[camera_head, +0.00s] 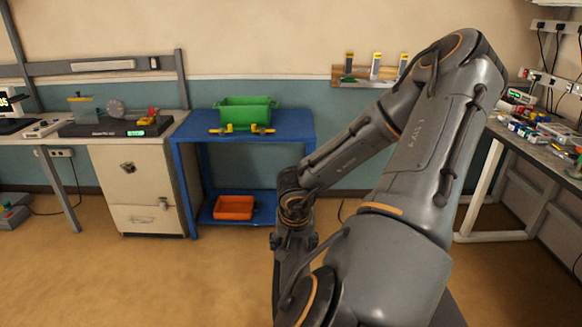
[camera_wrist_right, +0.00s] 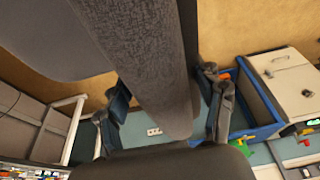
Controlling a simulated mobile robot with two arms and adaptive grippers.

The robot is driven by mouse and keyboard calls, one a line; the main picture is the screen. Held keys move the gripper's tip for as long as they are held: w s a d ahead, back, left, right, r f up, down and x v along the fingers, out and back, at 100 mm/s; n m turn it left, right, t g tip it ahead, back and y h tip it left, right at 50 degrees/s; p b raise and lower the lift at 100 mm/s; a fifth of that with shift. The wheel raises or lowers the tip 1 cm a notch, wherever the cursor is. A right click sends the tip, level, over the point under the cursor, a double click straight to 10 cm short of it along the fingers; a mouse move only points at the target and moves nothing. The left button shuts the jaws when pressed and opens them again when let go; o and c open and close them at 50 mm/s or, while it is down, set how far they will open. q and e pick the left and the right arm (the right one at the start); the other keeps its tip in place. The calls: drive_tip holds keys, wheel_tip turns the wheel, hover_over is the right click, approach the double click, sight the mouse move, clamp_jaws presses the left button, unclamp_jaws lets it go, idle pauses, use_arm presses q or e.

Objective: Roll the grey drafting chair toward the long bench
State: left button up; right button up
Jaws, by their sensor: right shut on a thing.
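The grey chair shows in the right wrist view as a dark grey fabric back (camera_wrist_right: 150,60), with a broad grey surface at upper left. My right gripper (camera_wrist_right: 163,103) has one finger on each side of the back and is shut on it. In the head view my right arm reaches forward from the lower right; the chair cannot be made out there. A bench (camera_head: 506,139) with a white frame stands at the right edge of the head view. Which bench is the long one I cannot tell for certain. My left gripper is out of view.
A blue cart (camera_head: 190,170) holds a green bin (camera_head: 246,112) above and an orange bin (camera_head: 234,207) below. A white cabinet (camera_head: 135,185) and workbench stand left of it. A wall shelf (camera_head: 362,84) hangs behind my arm. Open floor (camera_head: 130,275) lies in front.

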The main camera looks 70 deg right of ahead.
drive_tip(key=s+d, duration=0.2)
drive_tip(key=s, duration=0.7)
drive_tip(key=shift+d+p, duration=0.35)
drive_tip(key=shift+p, duration=0.05)
drive_tip(key=shift+s, duration=0.1)
drive_tip(key=s+d+p, duration=0.2)
drive_tip(key=s, duration=0.6)
drive_tip(key=shift+s+d, duration=0.25)
drive_tip(key=shift+s, duration=0.1)
drive_tip(key=shift+r, duration=0.1)
drive_tip(key=s+d+p, duration=0.2)
drive_tip(key=s, duration=0.6)
drive_tip(key=shift+s+d, duration=0.15)
drive_tip(key=shift+s, duration=0.25)
idle(0.3)
